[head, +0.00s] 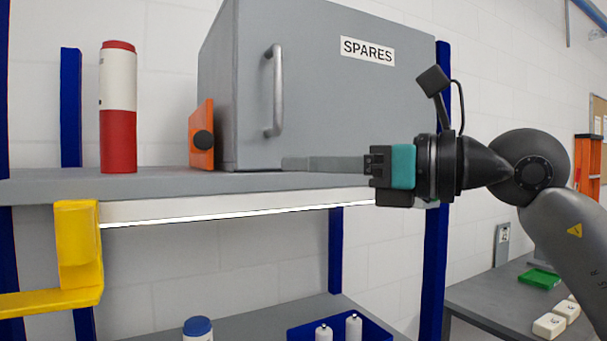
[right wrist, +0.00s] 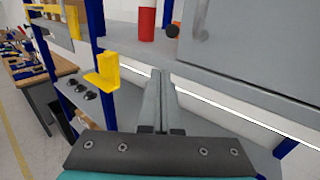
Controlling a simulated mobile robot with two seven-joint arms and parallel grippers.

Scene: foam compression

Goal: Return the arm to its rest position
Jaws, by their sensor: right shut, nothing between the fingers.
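An orange block with a black knob (head: 201,138) is at the cabinet's left edge. My left gripper shows in neither view.
A red and white cylinder (head: 118,108) stands on the shelf at left. A yellow bracket (head: 78,245) sticks out below the shelf edge. A blue bin (head: 372,328) with white bottles and a blue-capped container (head: 198,328) are on the lower level. A table (head: 495,300) stands at right.

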